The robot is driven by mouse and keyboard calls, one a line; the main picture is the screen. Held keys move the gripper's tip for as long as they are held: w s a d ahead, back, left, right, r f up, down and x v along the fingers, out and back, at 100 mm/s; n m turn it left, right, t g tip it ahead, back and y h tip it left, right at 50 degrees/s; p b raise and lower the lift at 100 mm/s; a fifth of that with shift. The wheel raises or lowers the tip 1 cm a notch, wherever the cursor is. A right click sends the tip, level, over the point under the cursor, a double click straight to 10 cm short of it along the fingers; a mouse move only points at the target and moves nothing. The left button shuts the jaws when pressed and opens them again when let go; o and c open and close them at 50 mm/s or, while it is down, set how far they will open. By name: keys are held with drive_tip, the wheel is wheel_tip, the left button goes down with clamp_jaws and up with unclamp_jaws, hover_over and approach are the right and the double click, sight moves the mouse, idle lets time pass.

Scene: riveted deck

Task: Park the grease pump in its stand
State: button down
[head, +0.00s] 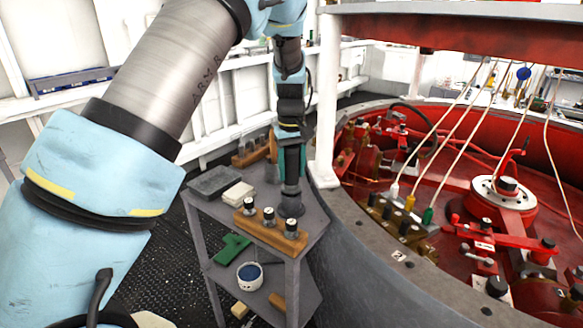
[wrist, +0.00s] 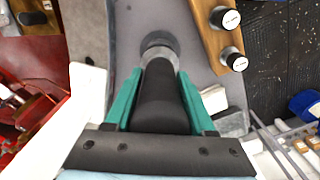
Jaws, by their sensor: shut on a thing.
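The grease pump (wrist: 160,95) is a black cylinder with a pale metal collar at its lower end. My gripper (wrist: 157,88) is shut on it, with a green finger on each side. In the head view, my gripper (head: 290,162) points down over the grey cart, and the pump (head: 290,182) hangs upright between its fingers. A dark round cup (head: 291,208), which looks like the stand, is on the cart top directly below the pump. It also shows in the wrist view (wrist: 157,39) beyond the collar. The pump's lower end meets or overlaps the cup; I cannot tell how deep it sits.
A wooden rack (head: 269,233) with three black, white-topped knobs is at the cart's front edge. Folded cloths (head: 238,194) and a grey block (head: 213,181) lie left. The lower shelf holds a blue-filled pot (head: 250,275). A red machine pit (head: 455,190) is at right.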

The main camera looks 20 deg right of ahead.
drive_tip(key=shift+f, duration=0.55)
drive_tip(key=shift+c, duration=0.8)
unclamp_jaws()
wheel_tip(320, 180, up, 11)
drive_tip(key=b, duration=0.3)
drive_tip(key=shift+f, duration=0.1)
